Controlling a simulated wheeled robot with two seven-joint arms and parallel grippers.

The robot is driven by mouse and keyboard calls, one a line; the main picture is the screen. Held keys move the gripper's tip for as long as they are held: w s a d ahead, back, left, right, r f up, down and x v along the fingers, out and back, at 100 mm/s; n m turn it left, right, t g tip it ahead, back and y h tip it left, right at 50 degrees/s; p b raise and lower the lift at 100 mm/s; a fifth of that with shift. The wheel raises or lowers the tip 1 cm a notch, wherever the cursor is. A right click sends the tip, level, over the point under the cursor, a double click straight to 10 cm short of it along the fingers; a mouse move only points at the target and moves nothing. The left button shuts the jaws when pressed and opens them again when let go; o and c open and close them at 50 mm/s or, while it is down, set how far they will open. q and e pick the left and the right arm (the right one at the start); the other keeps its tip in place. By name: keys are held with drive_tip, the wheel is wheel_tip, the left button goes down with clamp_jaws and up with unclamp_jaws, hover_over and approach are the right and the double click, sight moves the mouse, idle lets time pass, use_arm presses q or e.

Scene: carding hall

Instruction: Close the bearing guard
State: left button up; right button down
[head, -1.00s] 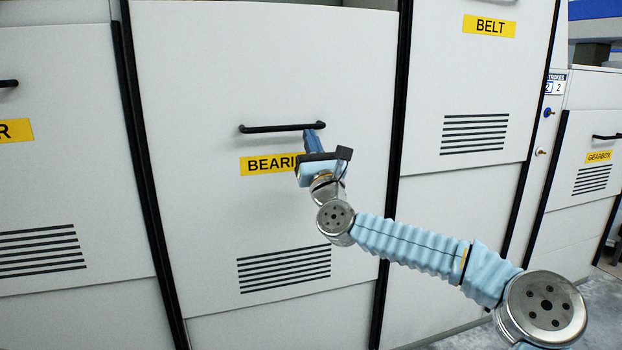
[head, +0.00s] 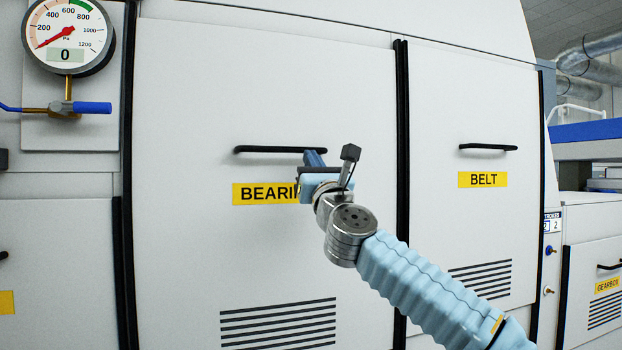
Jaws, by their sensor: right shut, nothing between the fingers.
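The bearing guard (head: 190,105) is a large pale panel between black vertical strips, with a black bar handle (head: 262,149), a yellow label (head: 250,193) and a slatted vent low down. Its top edge is roughly in line with that of the belt guard (head: 475,100) beside it. My right gripper (head: 314,157) is shut and empty. Its blue fingertips are at the right end of the handle, seeming to meet it from below; contact cannot be told for sure. The gripper hides the end of the label. My left gripper is not in view.
A round pressure gauge (head: 68,36) and blue-handled valve (head: 90,107) are at the upper left. A lower-set panel (head: 55,235) stands beneath them. The gearbox guard (head: 597,265) is at far right.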

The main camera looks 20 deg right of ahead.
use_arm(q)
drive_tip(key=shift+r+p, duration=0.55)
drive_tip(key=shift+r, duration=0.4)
use_arm(e)
wheel_tip(320, 180, up, 3)
drive_tip(key=shift+d+f, duration=0.1)
drive_tip(key=shift+f, duration=0.1)
